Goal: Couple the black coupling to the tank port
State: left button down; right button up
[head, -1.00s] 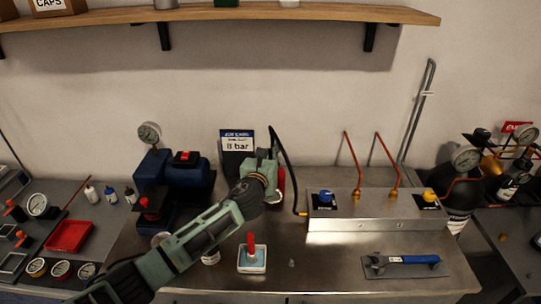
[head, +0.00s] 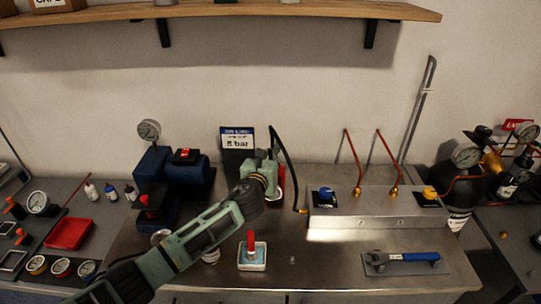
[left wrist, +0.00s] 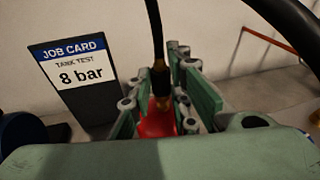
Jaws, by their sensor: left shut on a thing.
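My left gripper (head: 270,170) is at the back middle of the bench, in front of the job card. It is shut on the end of the black hose (head: 281,150). In the left wrist view a dark and brass coupling (left wrist: 160,80) at the hose end sits between the fingers. A red thing (left wrist: 157,121) is just below it; whether they touch is unclear. The hose arches up and runs down to the left end of the metal manifold box (head: 360,228). A dark tank (head: 450,183) with a gauge stands to the right; its port cannot be made out. My right gripper is not in view.
A blue pump (head: 186,170) with a gauge stands left of the gripper. A white dish (head: 252,266) with a red-handled item is in front. A blue-handled tool (head: 408,257) lies front right on a grey pad. Copper pipes rise behind the manifold. A shelf (head: 250,11) hangs above.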

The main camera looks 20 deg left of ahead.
pick_arm(q)
jog(key=shift+f+b, duration=0.35)
jog(key=shift+f, duration=0.2)
jog(key=shift+s+f, duration=0.1)
jog(key=shift+f, duration=0.35)
dwell(1.1)
jog(key=shift+r+p, duration=0.2)
jog(key=shift+p, duration=0.15)
dwell(0.5)
jog(key=c, duration=1.8)
grip_release()
jog(key=shift+r, duration=0.1)
jog(key=shift+o, duration=0.2)
jog(key=o, duration=0.5)
jog(key=shift+o, duration=0.2)
jog(key=s+r, duration=0.2)
jog(key=s, duration=0.9)
jog(key=shift+s+d, duration=0.4)
